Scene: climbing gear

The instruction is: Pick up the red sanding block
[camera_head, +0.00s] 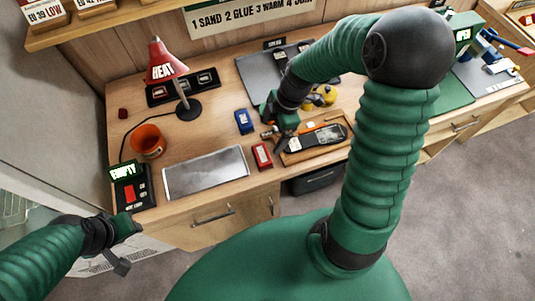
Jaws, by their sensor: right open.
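The red sanding block (262,156) lies on the wooden workbench near its front edge. It is small, with a pale label on top. It lies between a grey sheet and a wooden board. My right gripper (274,137) is open, with its fingers just behind and to the right of the red block. I see no contact between them, and nothing shows in the fingers. My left gripper (121,246) is low at the left, in front of the bench and away from the block. Its jaw opening is unclear.
A blue block (244,121) lies behind the red one. A grey sheet (205,173) lies to the left. A wooden board (300,156) holding a dark shoe-like item (322,138) is to the right. An orange pot (148,141) and a red lamp (165,63) stand farther left.

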